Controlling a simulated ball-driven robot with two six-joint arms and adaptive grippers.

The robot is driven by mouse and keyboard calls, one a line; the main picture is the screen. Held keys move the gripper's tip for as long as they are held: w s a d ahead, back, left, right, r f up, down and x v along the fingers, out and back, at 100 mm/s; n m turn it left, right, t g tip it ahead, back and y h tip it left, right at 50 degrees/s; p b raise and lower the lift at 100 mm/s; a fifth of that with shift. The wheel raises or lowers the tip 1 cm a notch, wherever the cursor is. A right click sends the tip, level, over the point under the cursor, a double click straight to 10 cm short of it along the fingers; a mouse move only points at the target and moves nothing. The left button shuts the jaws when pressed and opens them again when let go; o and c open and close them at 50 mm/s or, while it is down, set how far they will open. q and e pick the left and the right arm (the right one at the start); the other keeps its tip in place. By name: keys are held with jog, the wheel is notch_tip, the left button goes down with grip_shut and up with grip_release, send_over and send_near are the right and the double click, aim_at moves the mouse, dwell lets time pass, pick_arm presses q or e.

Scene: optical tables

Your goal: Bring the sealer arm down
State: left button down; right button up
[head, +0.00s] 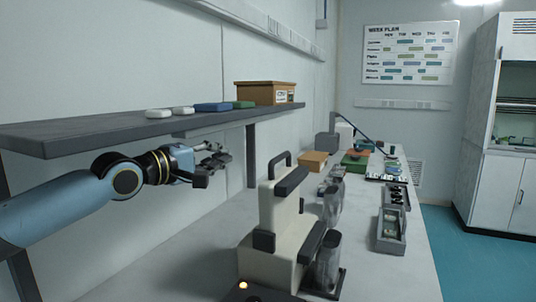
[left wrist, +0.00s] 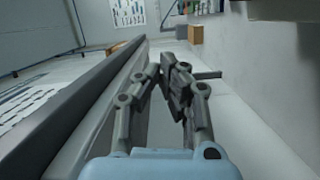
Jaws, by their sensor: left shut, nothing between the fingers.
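The sealer (head: 268,262) is a cream machine with dark grey parts, standing on the bench in the middle of the head view. Its sealer arm (head: 283,162) appears raised, with a dark loop handle at the top and a dark bar along its front edge. My left gripper (head: 215,163) is to the left of the sealer arm and apart from it, just under the shelf. Its fingers are shut and empty; they also show in the left wrist view (left wrist: 167,84). The sealer is not clearly visible in the left wrist view. My right gripper is not in view.
A dark shelf (head: 90,134) runs along the wall close above my left arm, with a cardboard box (head: 262,94) on it. Clear containers (head: 327,262) stand right of the sealer. Grey trays (head: 391,234) line the bench's right side. Bare bench lies left of the sealer.

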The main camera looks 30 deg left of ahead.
pick_arm(q)
jog(key=w+d+f+b, duration=0.1)
jog(key=w+d, duration=0.5)
jog(key=w, duration=0.4)
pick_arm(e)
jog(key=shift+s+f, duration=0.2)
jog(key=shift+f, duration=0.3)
pick_arm(q)
jog(key=shift+d, duration=0.1)
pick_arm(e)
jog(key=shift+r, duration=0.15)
